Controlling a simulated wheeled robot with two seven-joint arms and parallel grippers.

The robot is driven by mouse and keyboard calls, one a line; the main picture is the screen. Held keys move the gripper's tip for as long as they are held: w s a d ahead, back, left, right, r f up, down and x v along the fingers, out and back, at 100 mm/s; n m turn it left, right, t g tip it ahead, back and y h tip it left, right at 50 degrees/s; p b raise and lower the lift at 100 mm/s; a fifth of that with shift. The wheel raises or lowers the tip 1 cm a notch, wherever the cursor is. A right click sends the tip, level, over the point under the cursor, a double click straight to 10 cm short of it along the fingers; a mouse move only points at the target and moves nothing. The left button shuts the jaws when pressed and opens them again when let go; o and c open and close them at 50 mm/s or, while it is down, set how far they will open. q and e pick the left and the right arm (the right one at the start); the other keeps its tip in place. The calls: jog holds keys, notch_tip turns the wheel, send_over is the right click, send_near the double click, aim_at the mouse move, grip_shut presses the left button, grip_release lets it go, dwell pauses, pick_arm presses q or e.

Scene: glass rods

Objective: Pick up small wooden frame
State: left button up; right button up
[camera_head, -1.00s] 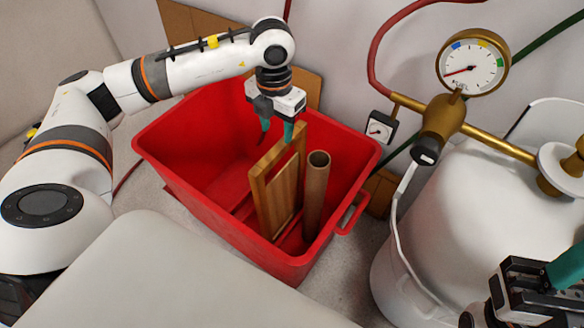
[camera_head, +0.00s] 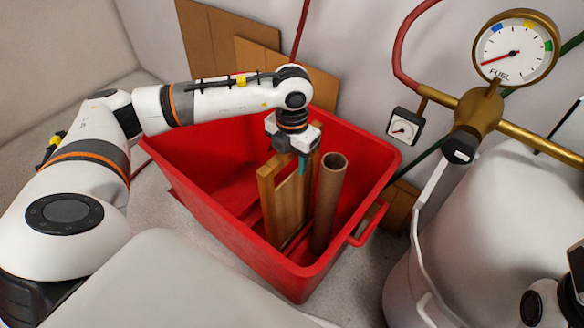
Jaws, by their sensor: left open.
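The small wooden frame (camera_head: 270,205) stands upright in the red bin (camera_head: 222,238), beside a cardboard tube (camera_head: 328,205). My left gripper (camera_head: 296,163) is open over the frame's upper right end, pointing down. One teal finger shows by the frame's top edge; the other finger is hidden, so contact cannot be told. Only part of my right arm's end (camera_head: 560,298) shows at the lower right edge, and its jaws cannot be made out.
Wooden boards (camera_head: 222,48) lean on the wall behind the bin. A white tank (camera_head: 475,225), a brass fuel gauge (camera_head: 515,52) and pipes stand to the right. The bin's left part is empty.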

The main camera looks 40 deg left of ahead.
pick_arm(q)
jog(key=shift+f, duration=0.2)
grip_shut()
dwell(0.3)
